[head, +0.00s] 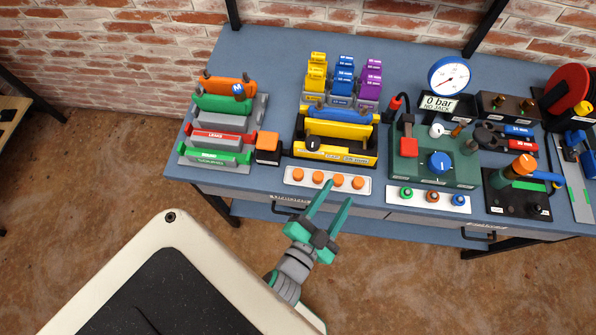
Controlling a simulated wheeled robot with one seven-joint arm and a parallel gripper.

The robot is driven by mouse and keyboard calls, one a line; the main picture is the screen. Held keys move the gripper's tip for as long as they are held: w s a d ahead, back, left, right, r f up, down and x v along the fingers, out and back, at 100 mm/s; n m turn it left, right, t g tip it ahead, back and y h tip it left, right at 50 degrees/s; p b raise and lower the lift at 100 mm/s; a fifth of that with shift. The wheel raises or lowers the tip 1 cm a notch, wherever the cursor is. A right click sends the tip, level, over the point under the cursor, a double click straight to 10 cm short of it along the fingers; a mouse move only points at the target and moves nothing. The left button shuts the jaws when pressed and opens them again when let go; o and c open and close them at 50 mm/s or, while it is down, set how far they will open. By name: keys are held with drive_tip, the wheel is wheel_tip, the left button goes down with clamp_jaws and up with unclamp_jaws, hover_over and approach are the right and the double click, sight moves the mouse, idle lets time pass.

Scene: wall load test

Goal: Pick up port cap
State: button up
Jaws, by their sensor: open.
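My gripper (338,192) has two long teal fingers, open and apart with nothing visible between them. It reaches up from below to the front edge of the workbench, its fingertips at a white strip (305,184) that bears several round orange caps (318,177). The fingertips overlap the strip's right half in the picture; I cannot tell whether they touch it. A second white strip (417,205) to the right bears a green, a brown and a blue round piece (458,200). The labels are too small to read, so I cannot tell which piece is the port cap.
The blue-grey workbench (272,60) is crowded. Behind the orange caps stands a yellow-and-black tray (360,158); an orange block (267,141) is to its left. A green box (405,173) with a blue knob and a pressure gauge (449,76) stand right. A brick wall is behind.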

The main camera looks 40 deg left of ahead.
drive_tip(key=w+a+r+y, duration=0.5)
drive_tip(key=w+a+r, duration=0.4)
drive_tip(key=a, duration=0.2)
drive_tip(key=a+r+n+g+y, duration=0.4)
drive_tip(key=a+r+n+y, duration=0.3)
drive_tip(key=a+r, duration=0.55)
drive_tip(key=s+a+r+n+g+y, duration=0.2)
drive_tip(key=s+a+n+g+y, duration=0.1)
drive_tip(key=s+a+n+g, duration=0.5)
drive_tip(key=n+g+h, duration=0.4)
drive_tip(key=n+h, duration=0.1)
drive_tip(key=h, duration=1.2)
hover_over(299, 174)
wheel_tip(299, 174, down, 17)
wheel_tip(299, 174, down, 10)
drive_tip(key=shift+f, duration=0.15)
